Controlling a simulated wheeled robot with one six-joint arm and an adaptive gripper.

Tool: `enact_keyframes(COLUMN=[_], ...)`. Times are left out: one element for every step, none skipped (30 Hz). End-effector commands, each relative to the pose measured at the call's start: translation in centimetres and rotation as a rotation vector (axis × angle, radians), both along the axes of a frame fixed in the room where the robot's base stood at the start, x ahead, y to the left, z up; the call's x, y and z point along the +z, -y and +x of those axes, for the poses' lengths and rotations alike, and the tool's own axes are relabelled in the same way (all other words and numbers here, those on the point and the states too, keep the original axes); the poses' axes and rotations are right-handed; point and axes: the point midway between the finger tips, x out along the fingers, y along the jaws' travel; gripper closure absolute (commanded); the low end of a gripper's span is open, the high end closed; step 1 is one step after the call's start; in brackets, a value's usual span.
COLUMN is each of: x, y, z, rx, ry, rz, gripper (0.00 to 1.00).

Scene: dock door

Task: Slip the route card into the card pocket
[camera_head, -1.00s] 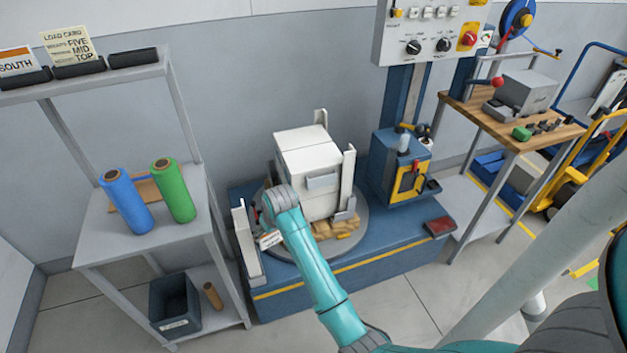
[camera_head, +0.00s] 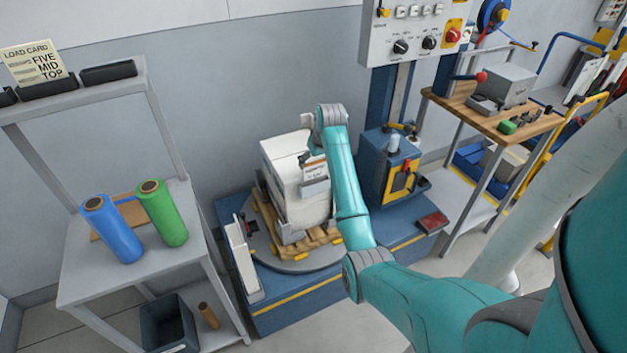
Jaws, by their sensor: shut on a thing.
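The route card (camera_head: 315,170), a small white card with an orange-brown band, is held at the front of the white carton stack (camera_head: 282,165). My gripper (camera_head: 311,158) is shut on the card, its fingers partly hidden by my wrist and small in the picture. The card pocket (camera_head: 316,188), a pale grey sleeve on the carton's front face, lies just below the card. The card's lower edge is close to the pocket's mouth. I cannot tell whether it is inside or in front of it.
The cartons stand on a wooden pallet (camera_head: 322,237) on a round turntable (camera_head: 290,266). A blue machine column (camera_head: 376,160) is close on the right. A grey shelf (camera_head: 75,260) with blue (camera_head: 112,230) and green (camera_head: 163,213) rolls stands left.

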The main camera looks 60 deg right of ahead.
Motion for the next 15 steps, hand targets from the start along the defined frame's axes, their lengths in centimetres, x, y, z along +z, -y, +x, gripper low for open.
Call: enact_keyframes(x=[-0.9, -1.3, -1.8, -2.1, -2.4, -2.6, -2.8, -2.9, -3.2, -3.4, -3.7, -4.2, -4.6, -5.1, -5.6], y=[-0.1, -0.1, -0.1, 0.0, 0.0, 0.0, 0.0, 0.0, -0.1, -0.1, -0.1, -0.1, -0.1, -0.1, -0.1], z=[0.0, 0.0, 0.0, 0.0, 0.0, 0.0, 0.0, 0.0, 0.0, 0.0, 0.0, 0.0, 0.0, 0.0, 0.0], rx=[0.0, 0.0, 0.001, 0.001, 0.001, 0.001, 0.001, 0.001, 0.001, 0.001, 0.001, 0.001, 0.001, 0.001, 0.001], ry=[-0.002, -0.001, -0.001, -0.001, 0.0, 0.0, 0.0, 0.0, 0.0, -0.001, -0.001, -0.001, -0.001, -0.001, -0.001], rz=[0.002, 0.001, 0.0, 0.0, 0.0, 0.0, 0.0, 0.0, 0.0, 0.0, 0.0, 0.0, 0.0, 0.002, 0.0], gripper=[0.39, 0.39, 0.39, 0.39, 0.39, 0.39, 0.39, 0.39, 0.39, 0.39, 0.39, 0.39, 0.39, 0.39, 0.39])
